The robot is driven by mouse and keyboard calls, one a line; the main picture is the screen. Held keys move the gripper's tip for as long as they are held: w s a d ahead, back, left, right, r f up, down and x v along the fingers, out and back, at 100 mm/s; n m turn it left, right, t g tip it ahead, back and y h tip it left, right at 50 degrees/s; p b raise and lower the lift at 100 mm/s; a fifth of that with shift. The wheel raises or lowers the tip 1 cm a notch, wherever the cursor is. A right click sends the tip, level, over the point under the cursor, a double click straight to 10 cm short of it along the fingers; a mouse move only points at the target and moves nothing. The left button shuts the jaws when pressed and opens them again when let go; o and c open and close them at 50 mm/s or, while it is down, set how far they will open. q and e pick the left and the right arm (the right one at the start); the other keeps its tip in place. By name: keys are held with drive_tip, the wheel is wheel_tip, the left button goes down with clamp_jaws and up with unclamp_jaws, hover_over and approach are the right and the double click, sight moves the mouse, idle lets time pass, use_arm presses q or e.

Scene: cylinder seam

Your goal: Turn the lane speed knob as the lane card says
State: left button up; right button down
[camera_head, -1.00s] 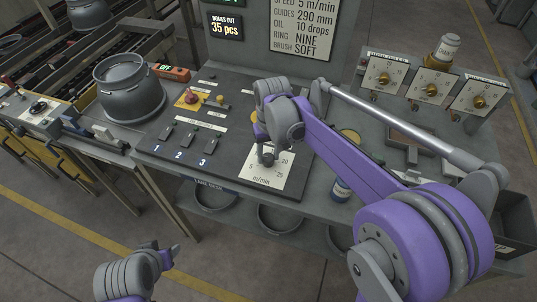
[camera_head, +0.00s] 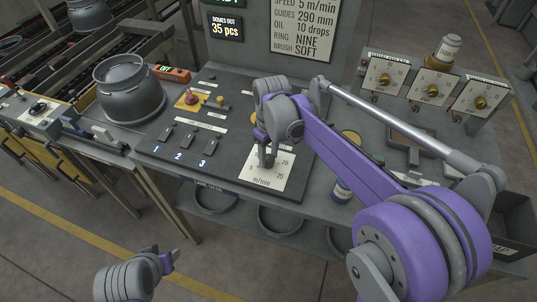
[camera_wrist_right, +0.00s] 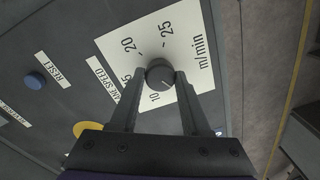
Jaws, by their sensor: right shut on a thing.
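The lane speed knob (camera_wrist_right: 160,73) is a dark round knob on a white m/min dial plate (camera_wrist_right: 195,62), with 10, 20 and 25 readable in the right wrist view. A small pale mark on the knob points to the lower right there. My right gripper (camera_wrist_right: 160,82) is shut on the knob, one finger on each side. In the head view the right gripper (camera_head: 267,163) stands over the dial and mostly hides the knob. The lane card (camera_head: 302,25) reads speed 5 m/min at the top. My left gripper (camera_head: 167,261) hangs low at the front left, away from the panel.
A row of switches (camera_head: 190,139) marked 1, 2, 3 and a red knob on a yellow plate (camera_head: 190,99) are left of the dial. A blue reset button (camera_wrist_right: 36,80) is nearby. A metal pot (camera_head: 130,90) stands further left, three dials (camera_head: 431,90) at right.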

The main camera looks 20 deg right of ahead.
sight(270, 157)
drive_tip(key=shift+c, duration=1.8)
unclamp_jaws()
wheel_tip(270, 157, up, 11)
drive_tip(key=shift+w+d+p, duration=0.15)
drive_tip(key=shift+d+p, duration=0.05)
drive_tip(key=shift+p, duration=0.1)
drive_tip(key=shift+f, duration=0.1)
drive_tip(key=s+d+f+m+t, duration=0.2)
drive_tip(key=s+f, duration=0.4)
drive_tip(key=s, duration=0.4)
drive_tip(key=s+d+f+m+t, duration=0.2)
drive_tip(key=s+f, duration=0.4)
drive_tip(key=s, duration=0.4)
drive_tip(key=shift+s+f+m+t, duration=0.2)
drive_tip(key=shift+f+m+t, duration=0.2)
drive_tip(key=shift+m+t, duration=0.55)
